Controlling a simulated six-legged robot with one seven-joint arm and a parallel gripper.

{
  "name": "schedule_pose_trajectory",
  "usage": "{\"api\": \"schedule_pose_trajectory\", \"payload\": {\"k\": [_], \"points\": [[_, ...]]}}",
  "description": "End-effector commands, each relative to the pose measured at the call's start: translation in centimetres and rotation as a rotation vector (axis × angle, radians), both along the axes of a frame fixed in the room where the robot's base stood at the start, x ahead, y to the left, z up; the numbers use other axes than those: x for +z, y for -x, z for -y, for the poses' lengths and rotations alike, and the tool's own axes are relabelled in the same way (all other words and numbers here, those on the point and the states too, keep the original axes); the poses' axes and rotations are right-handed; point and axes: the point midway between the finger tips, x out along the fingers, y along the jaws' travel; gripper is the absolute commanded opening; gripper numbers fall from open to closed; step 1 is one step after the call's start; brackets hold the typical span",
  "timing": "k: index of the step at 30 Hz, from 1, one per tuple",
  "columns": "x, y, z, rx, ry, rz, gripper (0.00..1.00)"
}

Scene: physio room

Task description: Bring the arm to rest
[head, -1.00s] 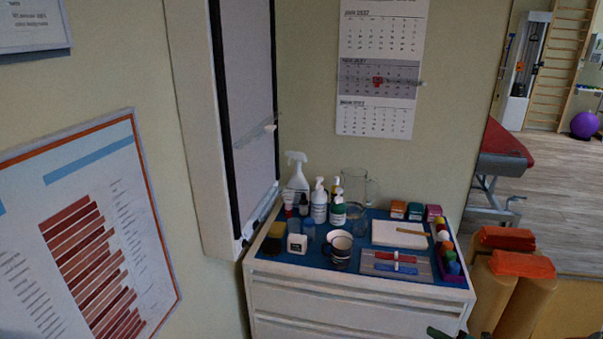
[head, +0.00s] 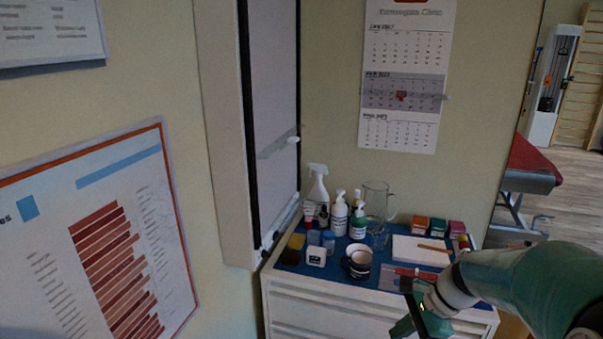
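My arm (head: 520,285) reaches in from the lower right of the head view, green with a pale wrist joint. Its end, my gripper (head: 408,312), is dark and green and sits low in front of the white cabinet's right part. The fingertips are too small and partly cut off by the lower edge, so I cannot tell whether they are open or shut, or whether anything is held. The arm hides the right end of the cabinet top.
A white drawer cabinet (head: 310,300) carries a mug (head: 357,263), spray bottle (head: 317,185), pump bottles (head: 339,213), glass jug (head: 377,200), white pad (head: 418,250) and small boxes (head: 437,226). A red treatment table (head: 530,168) is behind, right.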

Motion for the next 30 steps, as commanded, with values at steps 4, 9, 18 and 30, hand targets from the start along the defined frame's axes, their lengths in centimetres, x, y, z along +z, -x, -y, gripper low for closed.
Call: {"api": "schedule_pose_trajectory", "payload": {"k": [4, 9, 18, 30], "points": [[3.0, 2.9, -2.0, 0.243, 0.17, 0.133, 0.0], [5.7, 6.4, -3.6, 0.52, 0.354, 0.278, 0.0], [9.4, 12.2, -4.9, 0.994, 0.67, 0.52, 0.0], [10.8, 15.3, -5.0, 1.273, 0.864, 0.653, 0.0]]}}
